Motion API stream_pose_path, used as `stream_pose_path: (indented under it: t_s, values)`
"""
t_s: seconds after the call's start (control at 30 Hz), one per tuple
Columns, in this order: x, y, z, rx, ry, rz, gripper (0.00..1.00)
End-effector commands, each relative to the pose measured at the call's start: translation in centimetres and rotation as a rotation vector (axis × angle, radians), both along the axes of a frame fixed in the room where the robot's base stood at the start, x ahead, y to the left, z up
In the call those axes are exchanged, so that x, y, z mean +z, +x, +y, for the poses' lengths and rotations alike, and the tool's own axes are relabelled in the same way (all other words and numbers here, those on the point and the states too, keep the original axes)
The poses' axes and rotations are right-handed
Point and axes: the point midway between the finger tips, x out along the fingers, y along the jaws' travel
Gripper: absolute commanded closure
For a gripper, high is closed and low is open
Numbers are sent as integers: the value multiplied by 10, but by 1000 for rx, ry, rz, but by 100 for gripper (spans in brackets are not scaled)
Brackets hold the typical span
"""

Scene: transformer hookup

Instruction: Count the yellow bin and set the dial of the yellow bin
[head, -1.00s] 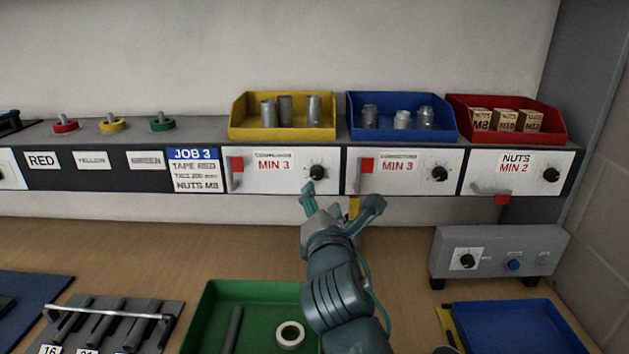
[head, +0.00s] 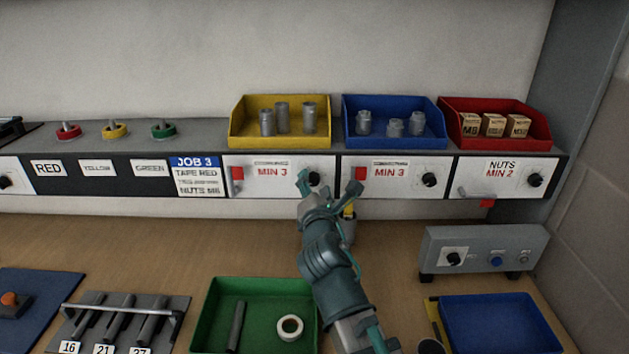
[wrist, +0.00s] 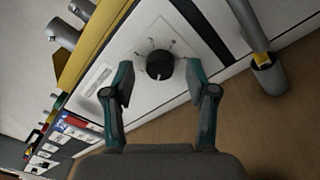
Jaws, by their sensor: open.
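The yellow bin (head: 280,143) stands on the shelf and holds three grey cylinders (head: 282,117); its wall also shows in the wrist view (wrist: 95,45). Its panel (head: 270,188) below reads MIN 3, with a raised red flag (head: 237,174) at the left end. The black dial (head: 315,179) is at the panel's right end. In the wrist view the dial (wrist: 159,64) lies between the fingertips, with tick marks around it. My gripper (head: 326,190) is open in front of the dial; contact cannot be told.
The blue bin (head: 395,142) and red bin (head: 495,138) stand to the right over similar panels. A grey holder (head: 348,229) with a yellow item stands behind my gripper. A green tray (head: 265,338) and a grey control box (head: 482,250) are on the bench.

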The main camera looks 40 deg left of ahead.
Motion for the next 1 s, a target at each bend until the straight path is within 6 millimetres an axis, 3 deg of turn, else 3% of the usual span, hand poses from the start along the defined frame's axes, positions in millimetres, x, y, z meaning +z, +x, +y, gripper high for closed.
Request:
stream_pose_path:
  t_s: [0.43,0.77,1.0]
  values:
    - [0,7,5,-1,0,1,43]
    - [0,7,5,-1,0,1,98]
    - [-1,7,5,-1,10,7,100]
